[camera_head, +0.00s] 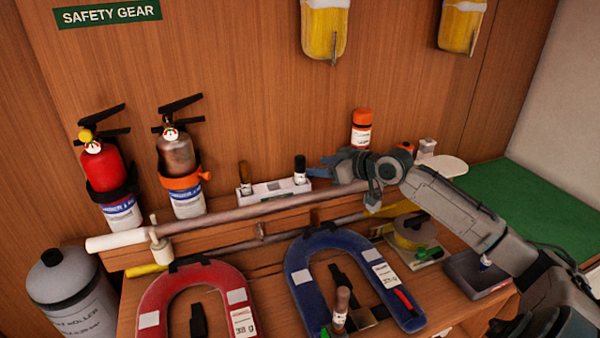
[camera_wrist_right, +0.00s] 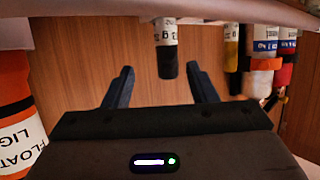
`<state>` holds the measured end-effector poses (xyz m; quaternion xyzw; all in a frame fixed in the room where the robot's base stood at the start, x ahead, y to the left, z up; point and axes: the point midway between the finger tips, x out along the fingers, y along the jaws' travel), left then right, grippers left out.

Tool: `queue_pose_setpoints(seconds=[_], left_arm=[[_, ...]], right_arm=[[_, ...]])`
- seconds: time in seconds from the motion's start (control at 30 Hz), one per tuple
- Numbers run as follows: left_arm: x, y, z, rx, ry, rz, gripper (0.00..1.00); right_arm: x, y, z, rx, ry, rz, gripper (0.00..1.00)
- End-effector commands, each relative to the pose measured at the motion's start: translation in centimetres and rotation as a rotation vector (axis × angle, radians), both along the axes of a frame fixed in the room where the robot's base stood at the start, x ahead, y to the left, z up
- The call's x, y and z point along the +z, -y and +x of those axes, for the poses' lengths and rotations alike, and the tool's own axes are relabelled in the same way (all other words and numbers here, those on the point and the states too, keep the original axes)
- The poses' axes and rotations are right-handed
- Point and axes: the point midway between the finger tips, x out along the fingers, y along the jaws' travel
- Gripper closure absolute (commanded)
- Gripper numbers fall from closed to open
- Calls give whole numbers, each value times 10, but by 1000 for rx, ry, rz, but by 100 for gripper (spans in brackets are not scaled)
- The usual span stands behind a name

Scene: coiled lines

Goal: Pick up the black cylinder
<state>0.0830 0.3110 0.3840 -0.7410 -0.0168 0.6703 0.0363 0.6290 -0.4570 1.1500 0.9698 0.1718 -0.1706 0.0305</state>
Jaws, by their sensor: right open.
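The black cylinder (camera_head: 299,165) has a white label on its lower part and stands upright at the right end of a small white rack (camera_head: 274,189). In the right wrist view the black cylinder (camera_wrist_right: 167,62) appears upside down, between the lines of the two fingers. My right gripper (camera_head: 322,168) is open, close to the right of the cylinder, with its fingers pointing left toward it. In the right wrist view the open fingers (camera_wrist_right: 160,72) show with clear gaps on both sides of the cylinder. My left gripper is not in view.
A brown-topped cylinder (camera_head: 244,178) stands at the rack's left end. An orange-capped float light (camera_head: 361,129) stands behind my right gripper. A long pole (camera_head: 240,212) runs in front of the rack. Fire extinguishers (camera_head: 183,175) hang on the wall to the left.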

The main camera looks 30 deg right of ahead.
Motion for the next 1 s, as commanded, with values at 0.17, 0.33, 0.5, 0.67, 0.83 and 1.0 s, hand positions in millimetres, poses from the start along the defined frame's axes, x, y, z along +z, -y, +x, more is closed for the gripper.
queue_pose_setpoints(seconds=[0.17, 0.33, 0.5, 0.67, 0.83, 1.0], left_arm=[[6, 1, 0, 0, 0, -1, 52], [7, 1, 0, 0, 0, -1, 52], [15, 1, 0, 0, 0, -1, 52], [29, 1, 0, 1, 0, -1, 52], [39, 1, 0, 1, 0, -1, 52], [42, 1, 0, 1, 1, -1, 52]], right_arm=[[-2, -5, 12, 1, 1, 3, 48], [-5, -8, 16, 2, -3, 1, 48], [-5, -12, 22, 2, 0, 4, 48], [-7, -22, 35, 2, 0, 6, 48], [-15, -28, 51, 1, -2, 4, 48], [-21, -32, 59, 2, -2, 2, 48]])
